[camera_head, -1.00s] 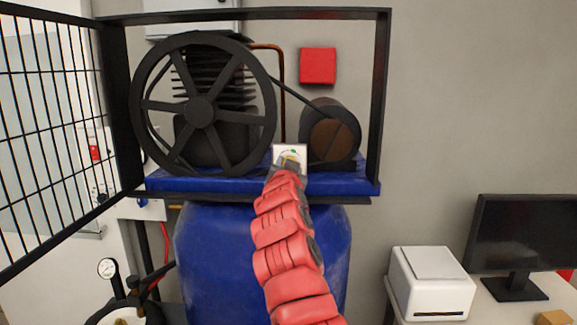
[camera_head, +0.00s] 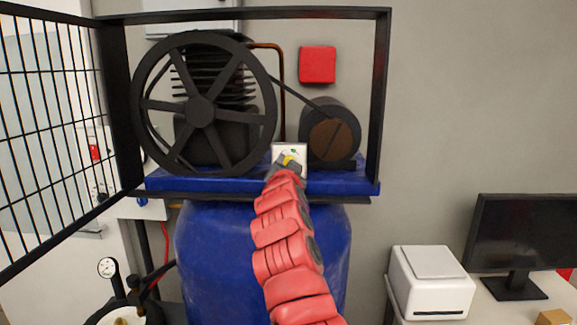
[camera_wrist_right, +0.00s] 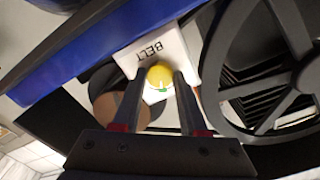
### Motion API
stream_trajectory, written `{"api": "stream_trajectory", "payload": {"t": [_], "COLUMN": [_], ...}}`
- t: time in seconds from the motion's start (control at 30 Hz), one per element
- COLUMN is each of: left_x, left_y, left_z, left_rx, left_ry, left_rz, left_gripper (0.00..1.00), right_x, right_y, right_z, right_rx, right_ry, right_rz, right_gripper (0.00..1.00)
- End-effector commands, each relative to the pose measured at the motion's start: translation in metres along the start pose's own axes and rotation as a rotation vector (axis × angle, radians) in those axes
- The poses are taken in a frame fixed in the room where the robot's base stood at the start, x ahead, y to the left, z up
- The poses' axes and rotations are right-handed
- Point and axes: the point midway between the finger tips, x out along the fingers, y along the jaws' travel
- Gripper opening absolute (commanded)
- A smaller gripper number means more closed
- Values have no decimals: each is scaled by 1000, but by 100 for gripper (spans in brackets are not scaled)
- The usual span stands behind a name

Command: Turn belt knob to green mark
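The yellow belt knob (camera_wrist_right: 159,76) sits on a white plate (camera_wrist_right: 160,50) labelled BELT in the right wrist view. A small green mark (camera_wrist_right: 163,87) shows at the knob's lower edge there. My right gripper (camera_wrist_right: 160,78) has one finger on each side of the knob, and the fingers look slightly apart from it. In the head view, my right gripper (camera_head: 287,164) is at the white plate (camera_head: 296,150), with the yellow knob (camera_head: 288,160) partly visible. The knob's pointer direction is hard to tell. My left gripper is out of view.
The black spoked flywheel (camera_head: 202,110) is left of the plate and the motor (camera_head: 330,133) right, above a blue tank (camera_head: 225,250). A black cage frame (camera_head: 383,100) surrounds them. A printer (camera_head: 432,283) and monitor (camera_head: 520,235) stand at right.

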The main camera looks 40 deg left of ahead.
Motion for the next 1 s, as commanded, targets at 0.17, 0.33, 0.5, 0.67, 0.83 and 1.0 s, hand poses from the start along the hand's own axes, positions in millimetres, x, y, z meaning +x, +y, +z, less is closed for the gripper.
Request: {"api": "stream_trajectory", "payload": {"t": [0.17,0.33,0.5,0.67,0.83,1.0], "left_x": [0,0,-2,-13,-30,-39], "left_y": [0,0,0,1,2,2], "left_z": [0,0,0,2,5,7], "left_rx": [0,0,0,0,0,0], "left_ry": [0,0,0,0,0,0], "left_rz": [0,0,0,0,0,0], "left_gripper": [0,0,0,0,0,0], "right_x": [0,0,-1,-9,-26,-48], "right_y": [0,0,1,2,4,0], "right_z": [0,0,0,0,4,1], "right_rx": [-1,-1,0,1,0,1], "right_ry": [0,0,2,9,4,6], "right_rz": [0,0,0,3,0,-4], "right_gripper": [72,72,72,72,72,72]}}
